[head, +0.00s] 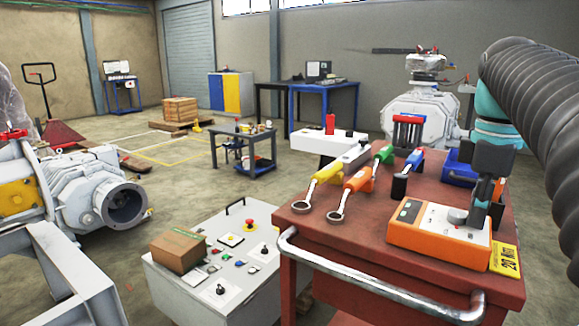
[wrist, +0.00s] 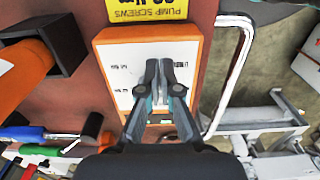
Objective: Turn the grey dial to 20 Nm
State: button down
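The orange control box (head: 400,236) with a white face lies on the red cart's top, at its front right. Its grey dial (head: 457,216) stands on the white face in the head view. My gripper (head: 480,203) points down over the box, its fingertips close beside the dial on the right; contact cannot be told. In the wrist view my gripper (wrist: 160,64) has its fingertips together over the white face of the box (wrist: 107,62), and the dial is hidden there. A yellow label (head: 505,258) reading 20 Nm sits at the box's right end; it also shows in the wrist view (wrist: 147,11).
The red cart (head: 345,235) has a metal handle bar (head: 375,291) along its front. Several coloured tools, including an orange wrench (head: 358,181), lie left of and behind the box. A grey control cabinet (head: 176,293) with a cardboard box (head: 178,251) stands left of the cart.

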jog(key=shift+s, duration=0.15)
jog(key=shift+s+d+r, duration=0.1)
jog(key=shift+s, duration=0.05)
jog(key=shift+r, duration=2.9)
